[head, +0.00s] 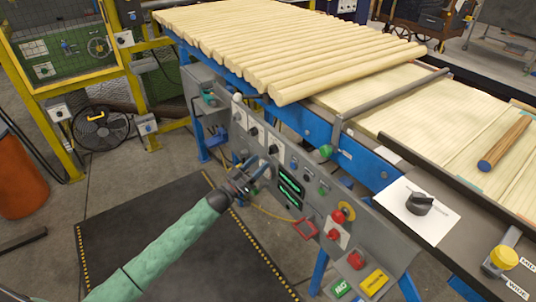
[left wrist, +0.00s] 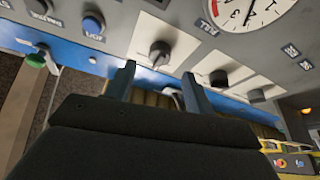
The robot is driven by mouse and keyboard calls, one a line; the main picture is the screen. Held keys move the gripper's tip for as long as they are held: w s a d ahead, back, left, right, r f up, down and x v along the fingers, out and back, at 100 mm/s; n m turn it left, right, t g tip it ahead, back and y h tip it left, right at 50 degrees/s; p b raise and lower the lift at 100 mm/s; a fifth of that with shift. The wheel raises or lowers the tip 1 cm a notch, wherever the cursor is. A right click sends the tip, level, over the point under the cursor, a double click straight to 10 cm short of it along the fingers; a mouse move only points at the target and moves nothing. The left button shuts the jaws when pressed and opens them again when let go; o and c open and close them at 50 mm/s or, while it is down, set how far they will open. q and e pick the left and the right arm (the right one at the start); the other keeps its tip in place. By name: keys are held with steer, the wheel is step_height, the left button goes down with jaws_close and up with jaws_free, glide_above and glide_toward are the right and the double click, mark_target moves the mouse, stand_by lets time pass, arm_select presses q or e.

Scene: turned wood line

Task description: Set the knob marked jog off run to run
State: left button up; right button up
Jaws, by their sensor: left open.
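My left gripper (head: 256,178) is in front of the grey control panel (head: 324,198), its fingers pointing at the panel. In the left wrist view the gripper (left wrist: 158,84) is open, with nothing between its fingers. A dark rotary knob on a pale plate (left wrist: 160,53) shows beyond the fingertips, apart from them. A second dark knob (left wrist: 219,78) and a third (left wrist: 257,96) sit to its right. A larger black knob (head: 420,203) sits on a white plate at the right of the head view. I cannot read jog, off or run beside any knob.
A round gauge (left wrist: 245,8) and a blue button (left wrist: 93,25) are on the panel. A red button (head: 355,260) and a yellow-ringed button (head: 345,211) are lower right. Wooden rods (head: 290,45) lie above the panel. A dark mat (head: 170,245) covers the floor.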

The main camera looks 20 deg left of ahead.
mark_target(269, 153)
arm_select(q)
steer(key=shift+p+x, duration=0.35)
steer(key=shift+x, duration=2.4)
arm_select(e)
steer(key=shift+g, duration=0.3)
steer(key=shift+s+d+r, duration=0.1)
steer(key=shift+s+r, duration=0.1)
steer(key=shift+r, duration=0.9)
steer(key=shift+s+d+r, duration=0.1)
steer(key=shift+s+r, duration=0.05)
steer(key=shift+r, duration=0.95)
arm_select(q)
steer(key=c, duration=1)
arm_select(e)
steer(key=shift+f, duration=0.2)
